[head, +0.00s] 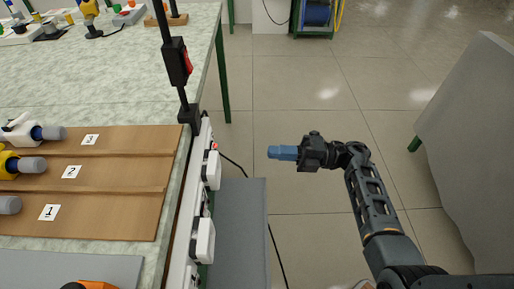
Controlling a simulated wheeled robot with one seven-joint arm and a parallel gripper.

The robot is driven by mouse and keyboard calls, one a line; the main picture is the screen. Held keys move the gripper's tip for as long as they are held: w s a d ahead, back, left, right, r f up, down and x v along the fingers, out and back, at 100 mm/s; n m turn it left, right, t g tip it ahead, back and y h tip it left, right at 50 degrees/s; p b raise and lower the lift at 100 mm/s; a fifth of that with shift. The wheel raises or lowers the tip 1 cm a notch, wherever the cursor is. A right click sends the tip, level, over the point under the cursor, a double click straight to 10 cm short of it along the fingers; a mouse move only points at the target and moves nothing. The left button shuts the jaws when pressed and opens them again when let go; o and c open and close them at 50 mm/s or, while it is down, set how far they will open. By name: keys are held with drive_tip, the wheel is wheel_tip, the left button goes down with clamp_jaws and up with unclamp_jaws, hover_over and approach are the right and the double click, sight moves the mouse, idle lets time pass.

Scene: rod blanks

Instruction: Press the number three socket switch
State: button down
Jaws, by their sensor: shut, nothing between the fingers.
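A white socket strip (185,235) runs along the right edge of the workbench. White plugs or adapters stick out of it, one farther back (213,170) and one nearer (204,240). A small red spot (214,146), perhaps a switch, shows near its far end. I cannot read any socket numbers, so I cannot tell which switch is number three. My gripper (275,153) has blue fingers, shut and empty. It points left, over the floor to the right of the strip's far end, apart from it.
The workbench (95,85) holds a wooden board (110,180) with numbered lanes and blue-and-grey tools at its left. A black post (176,60) with a red part stands at the bench edge. A black cable (273,245) hangs to the floor. A grey panel (485,150) stands right.

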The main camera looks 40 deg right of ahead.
drive_tip(key=x, duration=1.3)
drive_tip(key=shift+a+r, duration=0.15)
drive_tip(key=shift+w, duration=0.1)
